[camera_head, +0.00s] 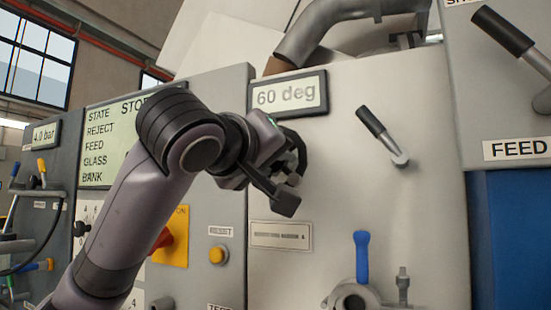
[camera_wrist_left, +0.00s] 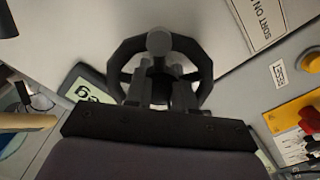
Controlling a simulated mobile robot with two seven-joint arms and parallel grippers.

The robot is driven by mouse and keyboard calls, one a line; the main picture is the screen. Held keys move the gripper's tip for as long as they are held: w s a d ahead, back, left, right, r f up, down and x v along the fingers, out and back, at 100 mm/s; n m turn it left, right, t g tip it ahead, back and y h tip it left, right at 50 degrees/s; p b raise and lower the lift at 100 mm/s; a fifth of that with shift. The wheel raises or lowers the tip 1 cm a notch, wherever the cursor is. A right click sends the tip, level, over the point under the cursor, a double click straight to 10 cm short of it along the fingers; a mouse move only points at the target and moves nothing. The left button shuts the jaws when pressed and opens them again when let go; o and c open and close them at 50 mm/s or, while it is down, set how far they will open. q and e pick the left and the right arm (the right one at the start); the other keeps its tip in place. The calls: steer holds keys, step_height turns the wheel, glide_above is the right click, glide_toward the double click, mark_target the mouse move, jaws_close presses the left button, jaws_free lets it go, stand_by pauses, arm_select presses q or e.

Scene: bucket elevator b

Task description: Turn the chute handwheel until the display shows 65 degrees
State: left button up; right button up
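The display (camera_head: 289,95) on the pale panel reads 60 deg. The dark chute handwheel (camera_head: 297,142) sits just below it, mostly hidden behind my left gripper (camera_head: 285,185). In the left wrist view the handwheel (camera_wrist_left: 205,67) is a dark angular ring with a round grey knob (camera_wrist_left: 158,42) in front. The two fingers of my left gripper (camera_wrist_left: 158,88) reach over the lower part of the ring, one on each side of its middle. Whether they press on the knob or hub cannot be told. The display (camera_wrist_left: 92,92) is partly covered there. My right gripper is not in view.
A black-handled lever (camera_head: 382,133) is right of the handwheel. A blue-handled valve (camera_head: 362,255) is lower down. A yellow button (camera_head: 217,254) and a red switch on a yellow plate (camera_head: 180,232) are near my left arm. A status screen (camera_head: 105,150) is at left.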

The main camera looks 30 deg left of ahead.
arm_select(q)
jaws_close()
steer(key=shift+m, duration=0.3)
